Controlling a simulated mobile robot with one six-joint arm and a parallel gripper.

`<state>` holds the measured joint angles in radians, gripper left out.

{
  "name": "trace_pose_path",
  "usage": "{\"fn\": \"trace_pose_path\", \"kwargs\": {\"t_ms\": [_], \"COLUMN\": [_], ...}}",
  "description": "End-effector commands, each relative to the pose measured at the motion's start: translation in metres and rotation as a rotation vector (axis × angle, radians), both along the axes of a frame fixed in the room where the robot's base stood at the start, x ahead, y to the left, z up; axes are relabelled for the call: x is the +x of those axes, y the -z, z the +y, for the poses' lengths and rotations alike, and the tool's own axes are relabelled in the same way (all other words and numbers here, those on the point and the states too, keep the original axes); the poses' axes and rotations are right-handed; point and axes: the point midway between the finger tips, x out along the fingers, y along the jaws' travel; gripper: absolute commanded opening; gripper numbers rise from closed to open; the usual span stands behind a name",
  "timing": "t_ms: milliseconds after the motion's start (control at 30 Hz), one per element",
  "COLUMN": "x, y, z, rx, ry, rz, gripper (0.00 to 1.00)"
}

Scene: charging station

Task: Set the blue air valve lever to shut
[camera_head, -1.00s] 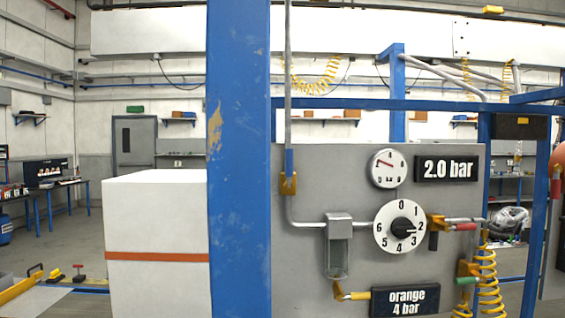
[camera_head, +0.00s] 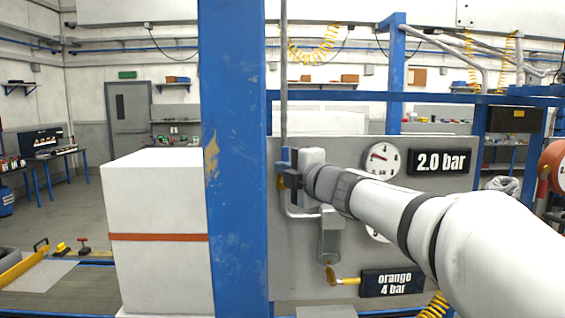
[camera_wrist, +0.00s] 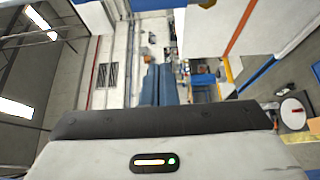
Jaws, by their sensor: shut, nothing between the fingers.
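The blue air valve lever (camera_head: 284,154) is on the vertical pipe at the left of the grey panel. Only a little of its blue handle shows in the head view, upright along the pipe. The yellow valve body (camera_head: 279,182) below it is mostly hidden. My gripper (camera_head: 284,178) is shut and empty, with its dark fingers right at the valve in the picture. I cannot tell whether they touch the lever. In the wrist view the gripper housing fills the bottom, and I cannot identify the lever there.
A thick blue post (camera_head: 232,200) stands just left of the valve. A white box (camera_head: 155,200) with an orange stripe stands left of the post.

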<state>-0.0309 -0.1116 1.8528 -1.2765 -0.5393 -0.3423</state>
Motion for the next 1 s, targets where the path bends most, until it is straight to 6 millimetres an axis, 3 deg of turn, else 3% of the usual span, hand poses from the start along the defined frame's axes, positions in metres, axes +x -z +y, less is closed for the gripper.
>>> {"fn": "trace_pose_path", "kwargs": {"t_ms": [433,500,633,1000], "x": [0.078,0.079,0.082,0.083], "y": [0.000,-0.002,-0.001,0.001], "z": [0.047,0.029,0.013,0.004], "rx": [0.003,0.002,0.002,0.002], "ry": [0.003,0.009,0.008,0.006], "rz": [0.005,0.004,0.003,0.003], "gripper": [0.00,0.00,0.00,0.00]}}
